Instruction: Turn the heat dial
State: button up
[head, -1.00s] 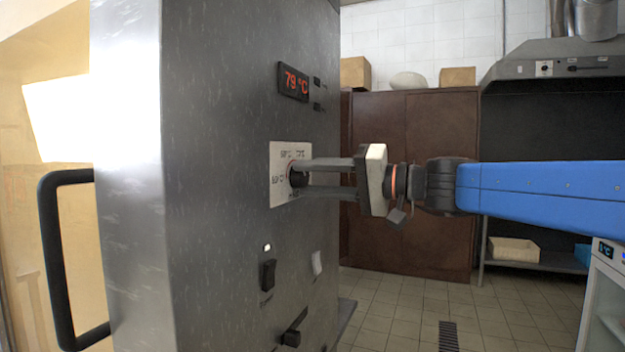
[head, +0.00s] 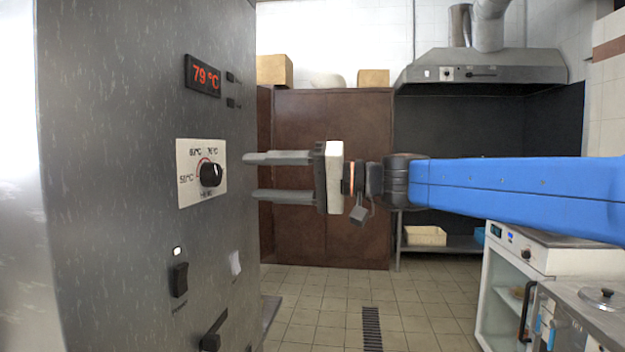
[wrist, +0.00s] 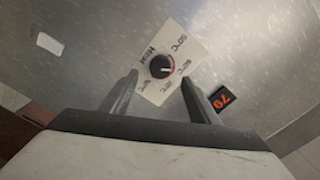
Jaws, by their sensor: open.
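The heat dial (head: 210,174) is a round black knob with a white pointer line, on a white plate (head: 187,190) marked with temperatures. The plate is on the grey metal cabinet face (head: 120,120). In the wrist view the dial (wrist: 161,66) sits ahead, between and beyond the fingertips. My gripper (head: 246,177) is open and empty. It is to the right of the dial, with its fingertips apart from it and from the panel. A display (head: 203,76) above the dial reads 79 °C.
A black rocker switch (head: 179,279) with a lit lamp and a black lever (head: 213,332) are below the dial. The tiled floor between is clear.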

jog(key=d, duration=0.9)
jog(key=shift+s+d, duration=0.2)
jog(key=shift+s, duration=0.2)
jog(key=shift+f, duration=0.1)
